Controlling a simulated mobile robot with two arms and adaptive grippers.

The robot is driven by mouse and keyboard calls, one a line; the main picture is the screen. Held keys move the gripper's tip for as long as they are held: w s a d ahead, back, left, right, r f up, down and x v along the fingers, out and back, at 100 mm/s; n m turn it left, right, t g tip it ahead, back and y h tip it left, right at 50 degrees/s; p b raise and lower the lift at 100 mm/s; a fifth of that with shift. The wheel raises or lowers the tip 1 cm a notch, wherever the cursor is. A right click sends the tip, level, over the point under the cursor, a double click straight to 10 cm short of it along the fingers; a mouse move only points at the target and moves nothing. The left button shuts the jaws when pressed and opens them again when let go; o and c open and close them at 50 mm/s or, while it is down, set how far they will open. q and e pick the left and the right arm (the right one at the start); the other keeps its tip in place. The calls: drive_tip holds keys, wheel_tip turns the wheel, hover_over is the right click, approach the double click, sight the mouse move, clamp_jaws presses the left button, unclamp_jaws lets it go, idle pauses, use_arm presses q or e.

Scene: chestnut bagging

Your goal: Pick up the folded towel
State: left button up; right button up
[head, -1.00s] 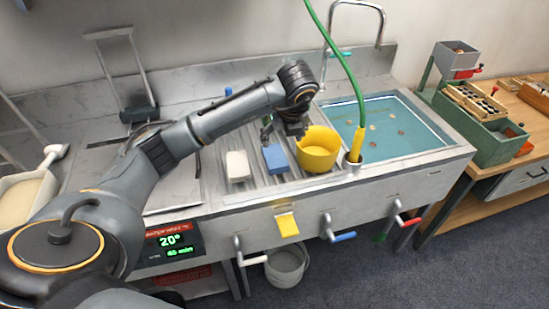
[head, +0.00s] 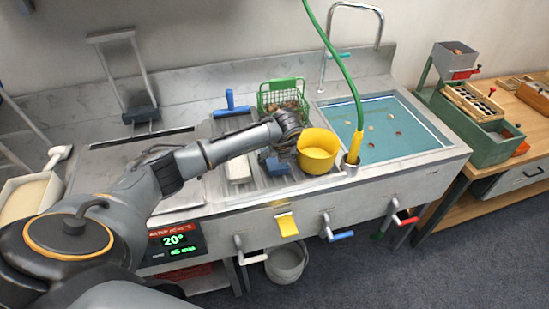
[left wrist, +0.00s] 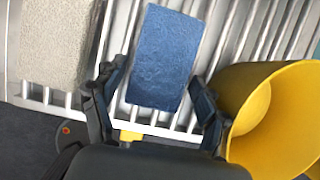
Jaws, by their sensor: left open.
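A blue rectangular piece with a rough cloth surface, which looks like the folded towel (left wrist: 165,55), lies on the ribbed drainboard. In the head view the blue towel (head: 272,165) is partly hidden by my left gripper (head: 287,153), which is over it from above. In the left wrist view my left gripper (left wrist: 155,98) is open, one finger on each side of the towel's near end, with nothing held. A pale grey-white piece (left wrist: 60,40) lies left of it; it also shows in the head view (head: 239,168). My right gripper is not in view.
A yellow pot (head: 318,152) stands close to the right of my left gripper; it also shows in the left wrist view (left wrist: 285,125). A green wire basket (head: 283,97) stands behind. The water basin (head: 385,130) is to the right, with a green hose above the counter.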

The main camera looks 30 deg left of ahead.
use_arm(q)
drive_tip(key=shift+f, duration=0.15)
drive_tip(key=c, duration=0.9)
drive_tip(key=shift+r, duration=0.2)
